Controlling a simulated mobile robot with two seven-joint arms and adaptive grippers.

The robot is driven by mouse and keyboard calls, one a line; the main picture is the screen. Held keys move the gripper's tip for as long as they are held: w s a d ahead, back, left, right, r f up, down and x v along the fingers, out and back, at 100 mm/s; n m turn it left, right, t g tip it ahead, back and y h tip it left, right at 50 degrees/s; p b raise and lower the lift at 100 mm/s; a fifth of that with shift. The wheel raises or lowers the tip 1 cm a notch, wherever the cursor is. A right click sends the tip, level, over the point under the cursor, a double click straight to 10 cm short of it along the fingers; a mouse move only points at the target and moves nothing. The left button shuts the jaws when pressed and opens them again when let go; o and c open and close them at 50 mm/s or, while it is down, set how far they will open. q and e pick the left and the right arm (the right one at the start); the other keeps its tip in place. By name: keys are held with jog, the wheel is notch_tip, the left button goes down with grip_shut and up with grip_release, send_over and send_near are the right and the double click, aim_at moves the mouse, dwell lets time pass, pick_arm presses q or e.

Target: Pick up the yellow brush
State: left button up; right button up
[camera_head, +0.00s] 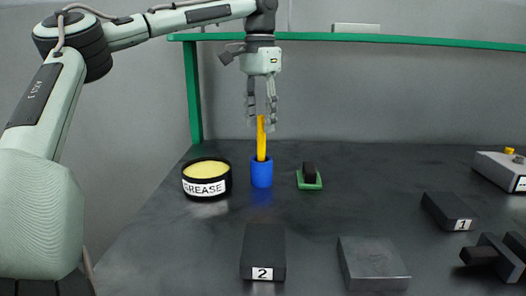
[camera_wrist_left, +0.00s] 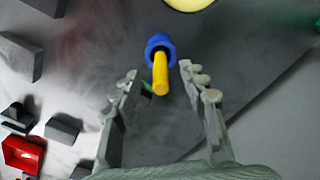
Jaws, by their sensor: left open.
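The yellow brush (camera_head: 261,138) stands upright in a blue cup (camera_head: 262,174) on the dark table in the head view. In the left wrist view the brush (camera_wrist_left: 160,75) rises from the blue cup (camera_wrist_left: 158,46) toward the camera, between the finger lines. My left gripper (camera_head: 262,122) points down from above, its fingertips around the height of the brush's top. It is open, and its fingers (camera_wrist_left: 158,82) stand apart on both sides of the brush with gaps. The brush's lower end is hidden in the cup. My right gripper is not in view.
A black tin of grease (camera_head: 207,191) stands close left of the cup, and a green-based black item (camera_head: 309,177) close right. Block 2 (camera_head: 263,254), a grey block (camera_head: 372,264) and block 1 (camera_head: 449,212) lie nearer. A green frame bar (camera_head: 400,41) runs behind.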

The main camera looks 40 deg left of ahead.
aim_at(262, 135)
pick_arm(q)
notch_tip(262, 135, down, 4)
jog(key=shift+w+f, duration=0.15)
jog(key=shift+f, duration=0.1)
jog(key=shift+c, duration=0.5)
grip_shut()
